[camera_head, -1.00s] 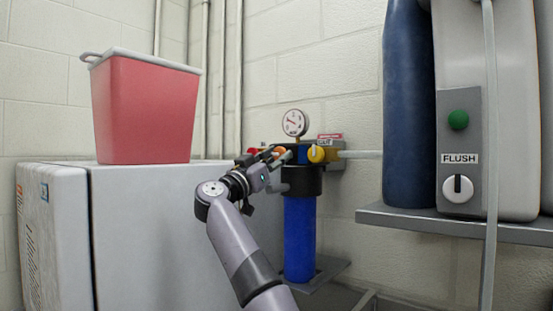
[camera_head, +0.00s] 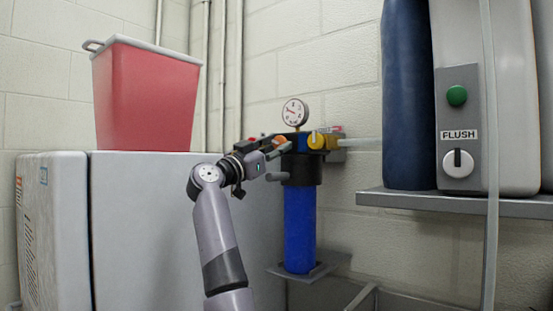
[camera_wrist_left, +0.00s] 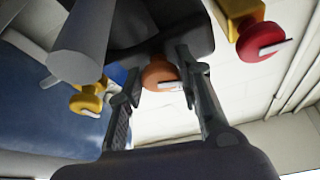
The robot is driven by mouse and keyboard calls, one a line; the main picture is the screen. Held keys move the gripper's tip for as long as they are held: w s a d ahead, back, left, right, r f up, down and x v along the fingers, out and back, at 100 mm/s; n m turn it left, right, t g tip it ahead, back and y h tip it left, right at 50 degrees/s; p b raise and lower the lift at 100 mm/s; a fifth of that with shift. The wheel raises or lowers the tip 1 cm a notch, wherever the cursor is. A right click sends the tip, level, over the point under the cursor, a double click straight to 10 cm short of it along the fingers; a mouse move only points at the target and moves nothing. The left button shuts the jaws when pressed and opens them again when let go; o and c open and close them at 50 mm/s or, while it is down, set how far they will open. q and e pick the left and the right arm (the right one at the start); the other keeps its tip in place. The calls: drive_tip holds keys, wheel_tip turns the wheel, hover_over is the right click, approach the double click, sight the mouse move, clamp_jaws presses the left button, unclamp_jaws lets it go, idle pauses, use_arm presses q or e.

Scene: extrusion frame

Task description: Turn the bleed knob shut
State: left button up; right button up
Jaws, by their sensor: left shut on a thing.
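The orange bleed knob (camera_head: 278,141) sits on top of the blue filter unit, to the left of the yellow knob. In the left wrist view the orange knob (camera_wrist_left: 158,73) lies between the two fingertips, its pale pointer bar turned to the right. My left gripper (camera_head: 277,149) is shut on this knob, reaching it from the left. The fingers partly hide the knob in the head view. No label for it is readable. My right gripper is not in view.
A yellow knob (camera_head: 316,140) and a red knob (camera_wrist_left: 252,41) flank the orange one. A pressure gauge (camera_head: 294,112) stands above the blue filter housing (camera_head: 299,230). A red bin (camera_head: 146,98) stands on the grey cabinet (camera_head: 140,235) at left. A flush panel (camera_head: 459,125) is at right.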

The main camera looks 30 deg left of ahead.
use_arm(q)
drive_tip(key=shift+a+f+m+h, duration=0.15)
drive_tip(key=shift+m+h, duration=0.25)
drive_tip(key=shift+m, duration=0.7)
drive_tip(key=m+h, duration=0.1)
drive_tip(key=m, duration=0.1)
drive_tip(key=m+g+p, duration=0.1)
drive_tip(key=m, duration=0.1)
drive_tip(key=shift+a+r+h, duration=0.1)
drive_tip(key=shift+r+h, duration=0.25)
drive_tip(key=shift+h, duration=0.05)
drive_tip(key=m+g+h+p, duration=0.1)
drive_tip(key=m+p, duration=0.2)
drive_tip(key=m+g+h+p, duration=0.1)
drive_tip(key=m+g+p, duration=0.1)
drive_tip(key=m+p, duration=0.1)
drive_tip(key=shift+r+m, duration=0.2)
drive_tip(key=shift+m, duration=0.6)
drive_tip(key=m+g+p, duration=0.1)
drive_tip(key=m+p, duration=0.1)
drive_tip(key=m, duration=0.1)
drive_tip(key=shift+p, duration=0.4)
drive_tip(key=shift+f+m, duration=0.15)
drive_tip(key=shift+m, duration=0.15)
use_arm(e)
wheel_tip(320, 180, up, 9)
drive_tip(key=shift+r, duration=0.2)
use_arm(q)
drive_tip(key=shift+f+g, duration=0.1)
drive_tip(key=shift+g, duration=0.2)
